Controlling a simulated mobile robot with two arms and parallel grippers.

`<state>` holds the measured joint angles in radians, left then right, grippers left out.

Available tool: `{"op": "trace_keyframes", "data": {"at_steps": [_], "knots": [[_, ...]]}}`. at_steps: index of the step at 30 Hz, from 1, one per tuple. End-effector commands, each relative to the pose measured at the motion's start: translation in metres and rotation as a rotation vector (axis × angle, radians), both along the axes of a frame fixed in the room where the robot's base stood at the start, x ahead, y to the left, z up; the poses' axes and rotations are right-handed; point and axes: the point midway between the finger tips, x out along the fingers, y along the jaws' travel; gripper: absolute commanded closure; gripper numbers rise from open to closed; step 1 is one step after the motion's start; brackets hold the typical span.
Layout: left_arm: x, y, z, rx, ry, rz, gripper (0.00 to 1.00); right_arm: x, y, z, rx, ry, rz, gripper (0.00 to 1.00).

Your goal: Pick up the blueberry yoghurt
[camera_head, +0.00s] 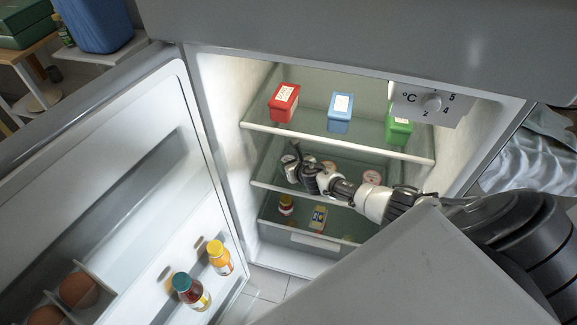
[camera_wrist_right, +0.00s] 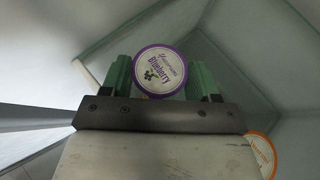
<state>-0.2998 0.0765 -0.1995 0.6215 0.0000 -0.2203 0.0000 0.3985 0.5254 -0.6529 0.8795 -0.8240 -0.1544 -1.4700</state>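The blueberry yoghurt (camera_wrist_right: 160,71) is a round pot with a purple-rimmed white lid, seen in the right wrist view. My right gripper (camera_wrist_right: 160,80) has its two green fingers on either side of the pot, and the lid fills the gap between them. In the head view my right arm reaches from the right into the fridge. There the right gripper (camera_head: 299,162) is at the left part of the middle shelf, and the pot (camera_head: 289,160) shows partly behind it. I cannot tell whether the pot touches the shelf. My left gripper is not in view.
An orange-rimmed pot (camera_wrist_right: 263,152) stands to the right of the gripper in the wrist view. Red (camera_head: 284,103), blue (camera_head: 340,113) and green (camera_head: 399,129) boxes stand on the shelf above. The open fridge door (camera_head: 130,150) holds bottles and eggs at the left.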

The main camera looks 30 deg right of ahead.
Motion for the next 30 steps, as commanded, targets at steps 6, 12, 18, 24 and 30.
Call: {"op": "trace_keyframes", "data": {"at_steps": [6,12,18,24,30], "knots": [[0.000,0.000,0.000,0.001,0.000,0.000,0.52,0.000,0.000,0.000,0.000,0.000,0.000,0.66],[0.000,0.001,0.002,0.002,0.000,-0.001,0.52,0.000,-0.001,0.003,-0.001,-0.001,0.000,0.66],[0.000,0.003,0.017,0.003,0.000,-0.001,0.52,0.001,0.000,0.022,-0.001,-0.002,0.002,0.66],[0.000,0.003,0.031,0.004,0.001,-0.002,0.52,-0.018,0.000,0.035,-0.002,0.004,0.002,0.66],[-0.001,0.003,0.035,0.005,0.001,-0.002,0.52,-0.056,0.004,0.035,-0.001,0.003,0.002,0.66]]}}
